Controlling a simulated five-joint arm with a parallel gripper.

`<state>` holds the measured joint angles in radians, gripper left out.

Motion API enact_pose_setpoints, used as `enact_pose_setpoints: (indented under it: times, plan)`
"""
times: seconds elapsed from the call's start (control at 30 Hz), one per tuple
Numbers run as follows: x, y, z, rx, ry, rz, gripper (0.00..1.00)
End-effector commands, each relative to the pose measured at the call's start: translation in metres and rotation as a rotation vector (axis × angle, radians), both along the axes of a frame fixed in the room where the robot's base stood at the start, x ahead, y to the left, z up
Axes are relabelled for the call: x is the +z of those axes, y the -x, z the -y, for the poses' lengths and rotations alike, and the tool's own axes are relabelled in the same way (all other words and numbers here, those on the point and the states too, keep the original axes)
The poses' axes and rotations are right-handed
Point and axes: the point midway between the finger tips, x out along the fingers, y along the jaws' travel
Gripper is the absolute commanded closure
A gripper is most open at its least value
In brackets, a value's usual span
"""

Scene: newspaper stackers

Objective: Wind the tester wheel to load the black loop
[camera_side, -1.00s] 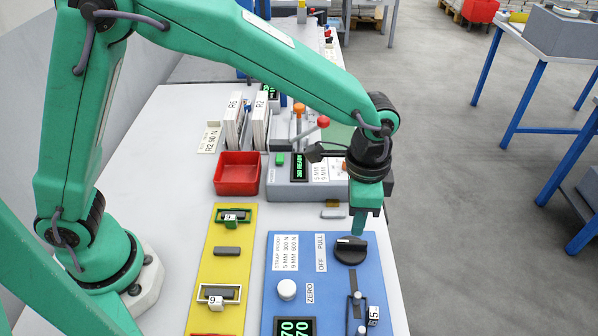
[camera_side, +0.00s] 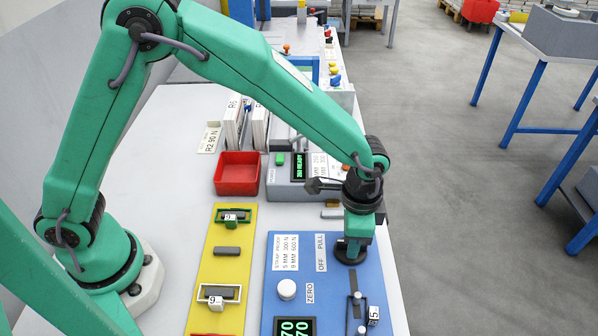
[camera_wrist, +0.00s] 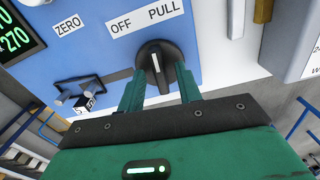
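The tester wheel is a black round knob (camera_wrist: 158,62) with a white mark, on the blue panel beside the OFF and PULL labels. In the side view the wheel (camera_side: 350,254) is mostly covered by my gripper (camera_side: 353,238), which points down at it. In the wrist view my gripper's (camera_wrist: 159,80) two green fingers stand apart on either side of the wheel's near part; contact is not clear. The black loop (camera_side: 355,283) lies on the panel nearer the camera, by small fittings and a white tag marked 5. It also shows in the wrist view (camera_wrist: 84,79).
A white ZERO button (camera_side: 287,289) and a green-lit display (camera_side: 295,328) are on the panel. A yellow board (camera_side: 227,268) with small dark pieces lies left. A red bin (camera_side: 237,175) and a grey machine (camera_side: 290,188) stand behind. White table is clear left.

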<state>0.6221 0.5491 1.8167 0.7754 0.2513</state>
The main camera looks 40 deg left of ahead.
Motion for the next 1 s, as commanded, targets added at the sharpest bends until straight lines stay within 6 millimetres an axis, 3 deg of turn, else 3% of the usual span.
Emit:
enact_pose_setpoints:
  times: [0.37,0.53,1.0]
  plan:
    - [-0.0048,0.0002,-0.0001,0.0,-0.001,-0.001,0.65]
    - [-0.0047,0.0002,-0.0001,0.0,0.0,0.0,0.99]
    - [-0.0042,0.0001,0.0001,-0.112,0.0,0.0,1.0]
